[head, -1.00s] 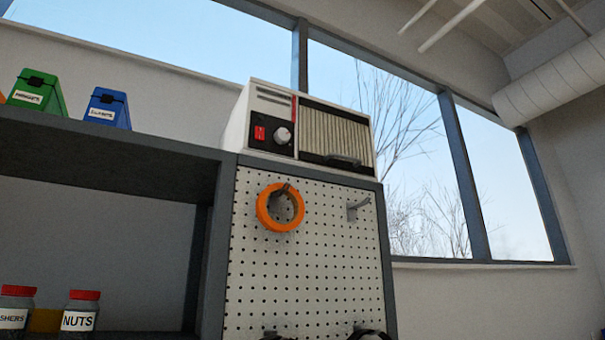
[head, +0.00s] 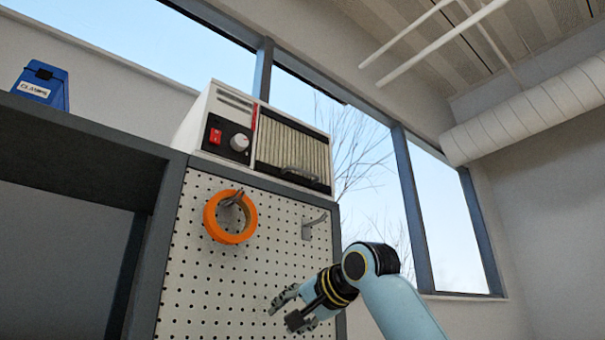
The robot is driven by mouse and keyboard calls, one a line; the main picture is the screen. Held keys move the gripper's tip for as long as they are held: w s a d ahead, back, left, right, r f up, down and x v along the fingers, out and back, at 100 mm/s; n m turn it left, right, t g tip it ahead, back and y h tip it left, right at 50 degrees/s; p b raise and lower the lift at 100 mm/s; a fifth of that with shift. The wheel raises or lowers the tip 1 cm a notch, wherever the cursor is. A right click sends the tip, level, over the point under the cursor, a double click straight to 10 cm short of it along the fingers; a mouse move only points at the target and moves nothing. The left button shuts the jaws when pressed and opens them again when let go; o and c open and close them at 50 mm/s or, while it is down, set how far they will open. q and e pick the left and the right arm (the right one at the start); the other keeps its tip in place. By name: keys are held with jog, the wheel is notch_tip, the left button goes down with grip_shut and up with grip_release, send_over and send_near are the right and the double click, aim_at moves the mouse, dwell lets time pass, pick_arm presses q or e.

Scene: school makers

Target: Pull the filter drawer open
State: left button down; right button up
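The filter unit (head: 216,108) is a white box on top of the pegboard cabinet. Its front has a black panel with a red switch (head: 215,136) and a round knob (head: 239,142). The filter drawer (head: 290,146) is the pleated beige front with a dark frame, and looks closed. Its dark handle (head: 300,173) is at the lower edge. My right gripper (head: 281,311) is in front of the lower pegboard, well below the drawer and apart from it. Its fingers are spread and nothing shows between them. My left gripper is not in view.
An orange tape roll (head: 230,217) hangs on a pegboard (head: 200,275) hook. An empty metal hook (head: 312,225) sticks out to its right. A blue bin (head: 42,86) stands on the shelf (head: 85,135) at left. The space before the drawer is clear.

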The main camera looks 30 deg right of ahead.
jog(key=d+r+m+t, duration=0.2)
jog(key=r, duration=0.7)
jog(key=d+r+m+t, duration=0.1)
jog(key=d+r+m, duration=0.1)
jog(key=r, duration=0.8)
jog(key=m+t+y, duration=0.1)
jog(key=m+t, duration=0.1)
jog(key=m, duration=0.1)
send_near(307, 172)
jog(key=w+p, duration=0.2)
jog(key=w, duration=0.1)
jog(key=w+r+p, duration=0.1)
jog(key=w+p, duration=0.1)
jog(key=w, duration=0.2)
jog(key=w+a+p, duration=0.1)
jog(key=w+p, duration=0.1)
jog(key=w, duration=0.1)
jog(key=shift+w+r, duration=0.2)
jog(key=shift+r, duration=0.1)
grip_shut()
